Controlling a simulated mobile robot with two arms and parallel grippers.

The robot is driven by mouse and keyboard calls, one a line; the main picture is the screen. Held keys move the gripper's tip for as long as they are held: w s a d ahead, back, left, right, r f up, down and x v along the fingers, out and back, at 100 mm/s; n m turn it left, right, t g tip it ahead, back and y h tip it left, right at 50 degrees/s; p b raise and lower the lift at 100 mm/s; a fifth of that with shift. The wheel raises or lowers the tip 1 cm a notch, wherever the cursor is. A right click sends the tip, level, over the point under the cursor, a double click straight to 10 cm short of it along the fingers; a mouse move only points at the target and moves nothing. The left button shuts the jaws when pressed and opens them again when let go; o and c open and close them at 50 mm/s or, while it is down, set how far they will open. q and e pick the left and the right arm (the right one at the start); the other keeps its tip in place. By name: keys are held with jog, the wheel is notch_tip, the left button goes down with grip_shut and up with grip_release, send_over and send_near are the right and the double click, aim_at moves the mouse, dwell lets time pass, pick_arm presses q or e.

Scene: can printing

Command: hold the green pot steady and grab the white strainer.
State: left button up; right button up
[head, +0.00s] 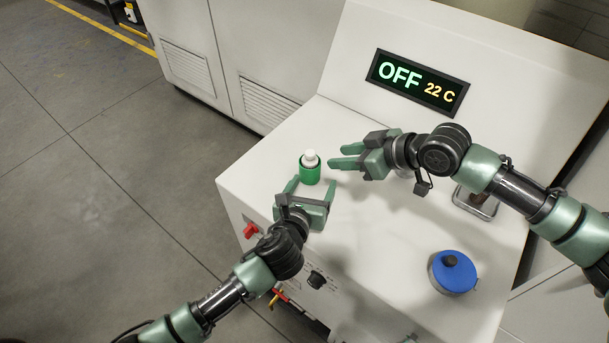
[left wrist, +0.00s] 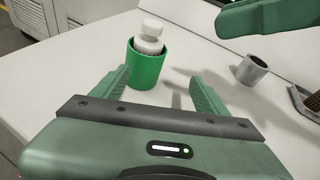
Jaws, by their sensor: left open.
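The green pot (head: 310,175) stands upright on the white machine top near its left edge. The white strainer (head: 310,157) sits in the pot's mouth with its upper part sticking out; its lower part is hidden in the pot. In the left wrist view the pot (left wrist: 146,68) and strainer (left wrist: 150,37) are just beyond my fingertips. My left gripper (head: 308,188) is open, in front of the pot, fingers pointing at it. My right gripper (head: 334,157) is to the right of the pot, its fingers pointing left towards the strainer, apart from it and seemingly parted.
A grey cup (left wrist: 252,70) shows right of the pot in the left wrist view. A blue-lidded container (head: 455,272) stands at the front right. A metal-framed tray (head: 476,203) is partly behind my right arm. The display panel (head: 417,82) reads OFF 22 C.

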aim_at(306, 173)
pick_arm(q)
jog(key=w+a, duration=0.1)
jog(key=w+a+m, duration=0.1)
jog(key=w, duration=0.1)
jog(key=shift+m+g, duration=0.3)
jog(key=shift+x, duration=3.75)
jog(key=c, duration=1.4)
